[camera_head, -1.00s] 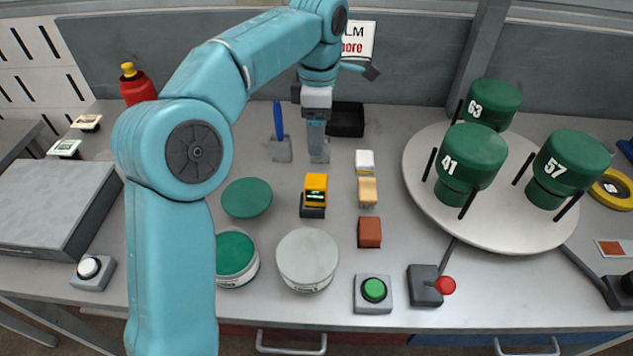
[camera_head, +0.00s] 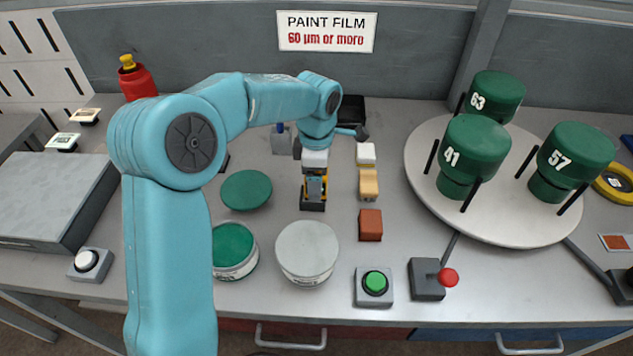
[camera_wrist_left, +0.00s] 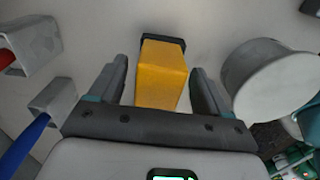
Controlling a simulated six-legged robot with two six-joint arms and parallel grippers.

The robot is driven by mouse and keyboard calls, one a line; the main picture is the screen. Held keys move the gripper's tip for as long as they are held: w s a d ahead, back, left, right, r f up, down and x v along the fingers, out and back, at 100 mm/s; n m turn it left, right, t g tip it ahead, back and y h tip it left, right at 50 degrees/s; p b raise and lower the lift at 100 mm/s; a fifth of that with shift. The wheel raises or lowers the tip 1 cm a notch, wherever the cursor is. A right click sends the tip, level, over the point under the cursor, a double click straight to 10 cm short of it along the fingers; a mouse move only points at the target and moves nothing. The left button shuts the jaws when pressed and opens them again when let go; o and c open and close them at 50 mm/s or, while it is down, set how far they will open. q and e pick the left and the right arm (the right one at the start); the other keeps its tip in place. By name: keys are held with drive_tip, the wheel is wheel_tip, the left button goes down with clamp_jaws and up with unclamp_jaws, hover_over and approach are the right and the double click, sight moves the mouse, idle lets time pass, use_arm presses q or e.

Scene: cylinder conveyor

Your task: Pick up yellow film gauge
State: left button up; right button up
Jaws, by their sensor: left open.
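The yellow film gauge (camera_wrist_left: 162,75) shows in the left wrist view as a yellow block with a dark end, between the two open fingers of my left gripper (camera_wrist_left: 158,88). Gaps show on both sides of it, so the fingers look apart from it. In the head view my left gripper (camera_head: 314,182) is over the gauge, and the hand hides most of it. Some yellow of the gauge (camera_head: 325,187) shows at the fingers, and its dark stand (camera_head: 312,206) shows below. My right gripper is in neither view.
A beige block (camera_head: 368,185), a white-topped block (camera_head: 366,154) and a brown block (camera_head: 370,225) stand close to the right. A green disc (camera_head: 246,190) lies to the left. Two round cans, grey-topped (camera_head: 307,250) and green-topped (camera_head: 234,247), stand in front.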

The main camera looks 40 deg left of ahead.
use_arm(q)
drive_tip(key=shift+f, duration=0.5)
drive_tip(key=c, duration=1.1)
drive_tip(key=shift+r, duration=0.2)
wheel_tip(320, 180, up, 20)
drive_tip(key=p, duration=0.2)
drive_tip(key=shift+f+p, duration=0.15)
drive_tip(key=shift+p, duration=0.25)
drive_tip(key=o, duration=0.5)
drive_tip(key=c, duration=0.3)
drive_tip(key=shift+c, duration=0.2)
